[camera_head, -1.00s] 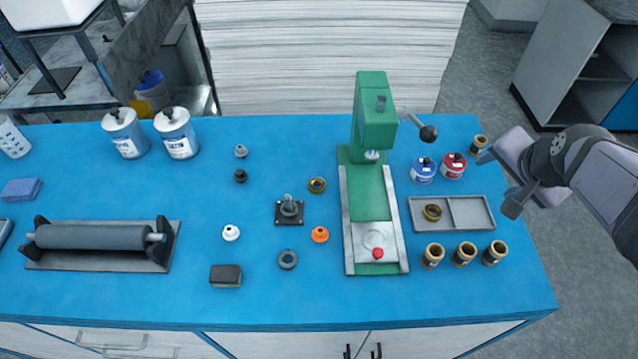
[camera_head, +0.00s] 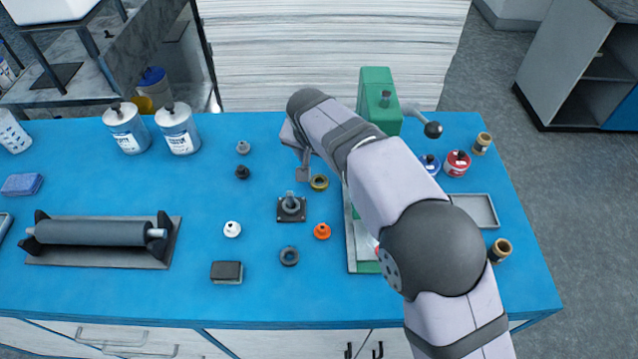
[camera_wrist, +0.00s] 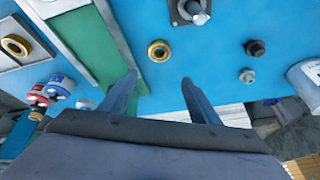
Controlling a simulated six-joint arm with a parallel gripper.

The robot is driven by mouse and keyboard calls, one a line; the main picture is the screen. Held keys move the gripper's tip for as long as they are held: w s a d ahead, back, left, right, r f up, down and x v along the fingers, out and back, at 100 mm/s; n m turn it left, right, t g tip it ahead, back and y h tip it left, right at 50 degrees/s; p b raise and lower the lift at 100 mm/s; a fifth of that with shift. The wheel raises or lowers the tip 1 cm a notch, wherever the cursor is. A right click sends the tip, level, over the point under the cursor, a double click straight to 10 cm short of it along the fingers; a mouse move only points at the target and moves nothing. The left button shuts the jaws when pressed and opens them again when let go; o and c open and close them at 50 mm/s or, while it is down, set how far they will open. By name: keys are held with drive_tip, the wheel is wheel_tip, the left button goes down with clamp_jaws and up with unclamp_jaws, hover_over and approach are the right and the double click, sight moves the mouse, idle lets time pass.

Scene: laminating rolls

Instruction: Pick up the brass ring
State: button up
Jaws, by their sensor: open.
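A brass ring (camera_head: 319,182) lies flat on the blue table, just behind and right of the square black base with a post (camera_head: 291,207). In the wrist view the ring (camera_wrist: 159,51) shows beyond my fingertips, roughly centred between them and not touched. My gripper (camera_wrist: 159,80) is open and empty; in the head view it (camera_head: 303,172) hangs just left of the ring. A second brass-coloured ring (camera_wrist: 14,46) lies in the grey tray in the wrist view; my arm hides it in the head view.
The green press (camera_head: 378,100) stands right of the ring, partly behind my arm.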

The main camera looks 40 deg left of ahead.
drive_tip(key=shift+n+h, duration=0.3)
drive_tip(key=shift+h, duration=0.1)
drive_tip(key=shift+s+d+f+p, duration=0.15)
drive_tip(key=shift+f+p, duration=0.25)
drive_tip(key=shift+f, duration=1.65)
drive_tip(key=shift+s+p+x, duration=0.15)
drive_tip(key=shift+p+x, duration=0.45)
drive_tip(key=shift+x, duration=0.25)
drive_tip(key=shift+s+p+x, duration=0.15)
drive_tip(key=shift+p+x, duration=0.4)
drive_tip(key=shift+x, duration=1.3)
drive_tip(key=shift+c, duration=0.4)
drive_tip(key=c, duration=1.1)
drive_tip(key=shift+c, duration=0.2)
drive_tip(key=shift+r, duration=0.1)
